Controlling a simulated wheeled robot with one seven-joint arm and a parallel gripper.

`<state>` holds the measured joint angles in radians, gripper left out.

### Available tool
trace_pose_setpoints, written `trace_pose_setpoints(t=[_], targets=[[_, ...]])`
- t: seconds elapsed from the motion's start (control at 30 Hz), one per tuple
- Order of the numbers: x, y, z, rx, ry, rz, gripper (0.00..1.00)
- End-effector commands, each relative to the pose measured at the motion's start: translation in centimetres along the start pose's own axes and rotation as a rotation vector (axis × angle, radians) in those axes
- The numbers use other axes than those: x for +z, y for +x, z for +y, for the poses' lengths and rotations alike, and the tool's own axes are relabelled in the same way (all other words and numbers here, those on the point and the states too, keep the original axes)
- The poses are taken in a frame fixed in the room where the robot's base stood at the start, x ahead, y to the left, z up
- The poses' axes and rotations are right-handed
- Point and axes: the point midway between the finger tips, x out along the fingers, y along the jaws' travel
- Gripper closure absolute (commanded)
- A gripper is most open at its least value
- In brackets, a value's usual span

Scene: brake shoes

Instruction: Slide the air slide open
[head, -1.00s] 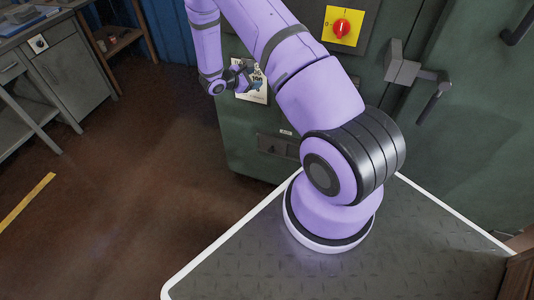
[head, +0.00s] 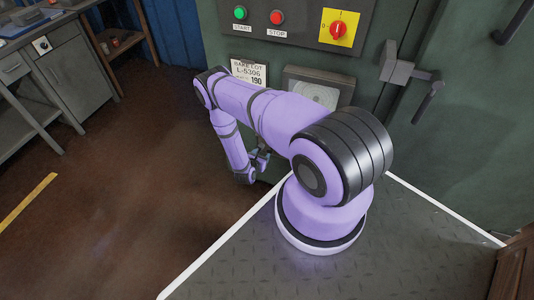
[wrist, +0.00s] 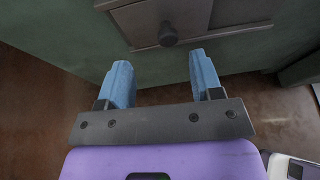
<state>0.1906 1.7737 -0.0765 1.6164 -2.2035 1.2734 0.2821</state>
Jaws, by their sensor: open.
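The air slide appears to be the grey metal plate (wrist: 190,18) with a round dark knob (wrist: 168,34), at the top of the wrist view on the green cabinet face. My gripper (wrist: 160,66) is open and empty, its two blue fingers spread apart and pointing towards the cabinet. The knob lies ahead of the gap between the fingertips, a little right of its middle, and does not appear to be between them. In the head view my gripper (head: 262,158) is low by the cabinet, partly hidden, and my arm hides the slide.
The green cabinet carries a control panel (head: 290,20) with start and stop buttons and a red rotary switch (head: 338,28). A label (head: 249,72), a round gauge (head: 318,92) and a door handle (head: 410,75) are also on it. Brown floor (head: 120,190) is clear at left.

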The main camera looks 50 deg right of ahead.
Motion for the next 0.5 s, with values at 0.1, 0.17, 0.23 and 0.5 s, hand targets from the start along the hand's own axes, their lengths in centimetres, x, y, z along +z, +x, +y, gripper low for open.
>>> trace_pose_setpoints(t=[0.1,0.17,0.23,0.5], targets=[[-1.9,0.0,-1.0,0.022,-0.023,0.015,0.40],[-2.4,0.0,-1.3,0.027,-0.029,0.019,0.40],[-2.5,0.3,-1.4,0.029,-0.031,0.020,0.40],[-2.5,4.0,-1.2,0.027,-0.027,0.020,0.40]])
